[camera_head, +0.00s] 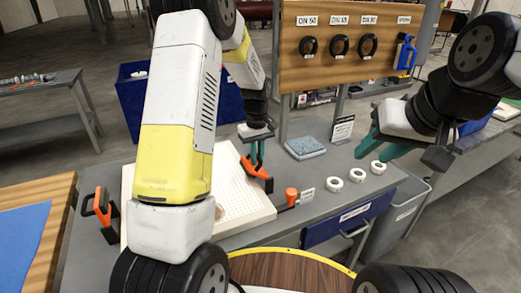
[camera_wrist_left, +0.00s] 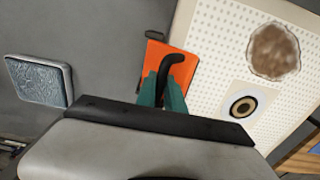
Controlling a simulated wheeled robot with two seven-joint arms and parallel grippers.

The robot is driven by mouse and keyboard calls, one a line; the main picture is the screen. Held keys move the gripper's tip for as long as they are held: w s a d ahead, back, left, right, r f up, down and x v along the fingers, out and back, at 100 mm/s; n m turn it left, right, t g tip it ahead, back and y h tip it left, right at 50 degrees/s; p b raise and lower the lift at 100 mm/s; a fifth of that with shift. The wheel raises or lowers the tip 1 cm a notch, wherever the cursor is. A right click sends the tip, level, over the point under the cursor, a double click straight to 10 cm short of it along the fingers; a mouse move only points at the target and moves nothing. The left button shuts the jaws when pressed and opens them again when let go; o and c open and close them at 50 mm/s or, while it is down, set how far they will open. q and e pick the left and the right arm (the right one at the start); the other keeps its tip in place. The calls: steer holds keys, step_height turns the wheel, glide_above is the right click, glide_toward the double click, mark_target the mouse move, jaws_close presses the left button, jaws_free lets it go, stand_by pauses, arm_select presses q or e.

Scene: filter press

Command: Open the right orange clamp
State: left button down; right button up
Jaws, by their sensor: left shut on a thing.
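The right orange clamp (camera_head: 262,180) sits at the right edge of the white perforated filter plate (camera_head: 258,200). In the left wrist view, the orange clamp (camera_wrist_left: 157,58) shows a black curved handle (camera_wrist_left: 168,68). My left gripper (camera_head: 257,158) is over this clamp, its teal fingers (camera_wrist_left: 163,92) shut on the handle. The fingers hide the handle's lower part. The other orange clamp (camera_head: 101,207) stands at the plate's left side. My right gripper (camera_head: 380,150) hangs apart at the right, its teal fingers spread and empty.
Three white rings (camera_head: 357,175) and an orange-topped tool (camera_head: 291,195) lie on the grey bench. A blue-grey pad (camera_head: 305,147) lies behind them. A wooden board (camera_head: 345,50) with black rings stands at the back. My left arm covers much of the plate.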

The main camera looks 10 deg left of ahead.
arm_select(q)
steer(key=shift+w+d+f, duration=0.1)
steer(key=shift+d, duration=0.25)
steer(key=shift+w+d, duration=0.25)
steer(key=shift+d, duration=0.2)
steer(key=shift+w, duration=0.1)
steer(key=shift+d, duration=0.1)
steer(key=shift+w+d+r, duration=0.25)
steer(key=shift+w+d, duration=0.3)
steer(key=shift+w, duration=0.05)
